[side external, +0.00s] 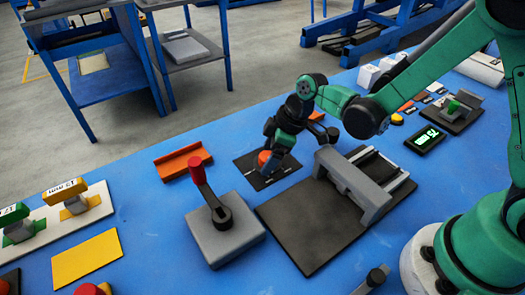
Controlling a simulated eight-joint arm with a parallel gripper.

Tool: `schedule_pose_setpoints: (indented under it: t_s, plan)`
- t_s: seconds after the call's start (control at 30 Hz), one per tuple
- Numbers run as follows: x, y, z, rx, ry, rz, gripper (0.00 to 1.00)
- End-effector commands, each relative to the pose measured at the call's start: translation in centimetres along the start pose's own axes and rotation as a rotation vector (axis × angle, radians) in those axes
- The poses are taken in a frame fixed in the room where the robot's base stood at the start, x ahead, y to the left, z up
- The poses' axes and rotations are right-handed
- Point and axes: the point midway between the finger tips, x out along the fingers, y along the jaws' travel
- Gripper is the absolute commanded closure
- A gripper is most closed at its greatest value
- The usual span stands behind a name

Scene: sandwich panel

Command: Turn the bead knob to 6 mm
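An orange-red knob (264,158) sits on a flat black plate (250,173) with small pale marks, near the middle of the blue table. I take it to be the bead knob; the marks are too small to read, so I cannot tell its setting. My gripper (273,156) points down at the knob, its dark fingers at or against the knob's right side. The fingers partly cover the knob. Whether they touch or grip it cannot be made out.
A grey box with a red-handled lever (224,235) stands front-left of the knob. A grey press-like fixture (350,188) on a dark plate stands right. An orange angled bracket (180,162) lies left. A green-lit display (426,138) is far right. Bare blue table lies between them.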

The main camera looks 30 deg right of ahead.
Motion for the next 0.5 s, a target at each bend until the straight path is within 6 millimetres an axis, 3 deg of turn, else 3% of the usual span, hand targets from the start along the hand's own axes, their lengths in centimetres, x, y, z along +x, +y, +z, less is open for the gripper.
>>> schedule_pose_setpoints:
  t_s: [0.17,0.5]
  plan:
    - [-0.8,0.0,0.0,0.001,0.0,0.0,0.2]
    - [-4.6,0.0,0.0,0.001,0.001,0.0,0.2]
